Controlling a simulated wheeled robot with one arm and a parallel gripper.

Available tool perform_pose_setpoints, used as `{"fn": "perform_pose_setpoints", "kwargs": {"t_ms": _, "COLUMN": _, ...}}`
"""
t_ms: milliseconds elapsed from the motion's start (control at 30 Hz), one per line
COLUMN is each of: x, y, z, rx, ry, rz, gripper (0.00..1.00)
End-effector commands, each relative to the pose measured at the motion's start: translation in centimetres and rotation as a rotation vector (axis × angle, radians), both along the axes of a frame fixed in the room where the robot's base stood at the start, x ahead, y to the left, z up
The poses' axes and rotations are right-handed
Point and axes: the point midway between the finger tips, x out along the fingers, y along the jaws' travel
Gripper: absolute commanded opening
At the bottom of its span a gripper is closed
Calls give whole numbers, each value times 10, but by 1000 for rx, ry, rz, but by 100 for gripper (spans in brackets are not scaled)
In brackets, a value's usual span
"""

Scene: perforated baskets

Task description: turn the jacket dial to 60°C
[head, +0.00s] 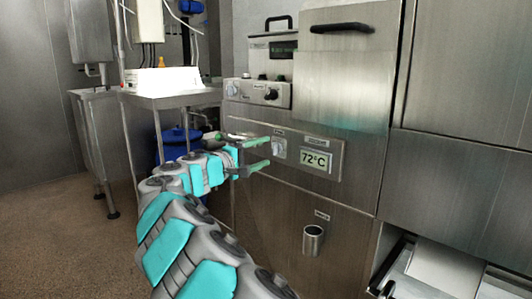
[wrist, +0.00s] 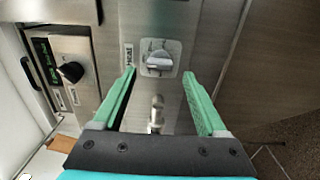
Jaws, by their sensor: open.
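A pale grey dial (head: 278,147) sits on the steel front panel, with a small label above it too small to read. To its right a display (head: 316,160) reads 72°C. In the wrist view the silver dial knob (wrist: 158,61) is on a light square plate, its grip bar roughly crosswise in the picture. My gripper (head: 268,151) has its green fingers spread in front of the dial. In the wrist view the gripper (wrist: 159,73) is open and empty, with one fingertip to each side of the knob, seemingly short of it. I see no contact.
A metal cup (head: 313,240) is fixed below the display. A blue bin (head: 178,143) stands behind my arm.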

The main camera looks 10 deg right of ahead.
Motion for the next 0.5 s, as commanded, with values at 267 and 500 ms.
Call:
{"fn": "perform_pose_setpoints", "kwargs": {"t_ms": 267, "x": -27, "y": 37, "z": 1, "rx": -2, "ry": -3, "rz": 2, "gripper": 75}}
{"fn": "perform_pose_setpoints", "kwargs": {"t_ms": 500, "x": -33, "y": 46, "z": 1, "rx": 1, "ry": -1, "rz": 0, "gripper": 75}}
